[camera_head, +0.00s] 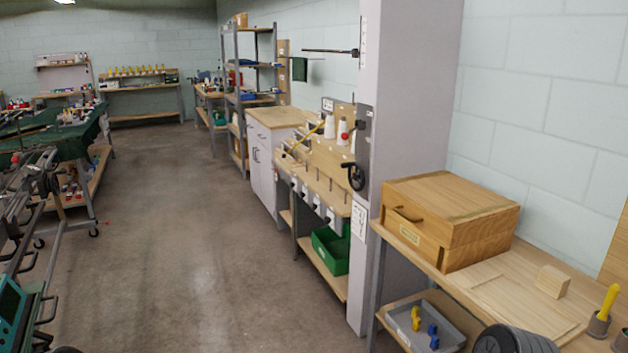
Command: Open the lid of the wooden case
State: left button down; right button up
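The wooden case (478,243) stands on the light wood workbench (455,283) at the right, close to the pale block wall. Its lid (450,194) is down and shut, with a seam running around the sides below it. A dark handle (407,215) is on the side facing left, with a small label plate (409,233) under it. The far sides of the case are hidden. Neither of my grippers is in view.
A small wooden block (552,281) and a flat wooden panel lie right of the case, near a yellow-handled tool (608,302) in a holder. A grey tray (455,330) sits on the shelf below. A pale column (413,100) rises left of the bench. Open floor (190,230) fills the middle.

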aim_at(455, 212)
jog(key=i+z, duration=0.2)
jog(key=z, duration=0.65)
jog(key=i+j+z, duration=0.8)
jog(key=i+j, duration=0.6)
jog(key=j, duration=0.25)
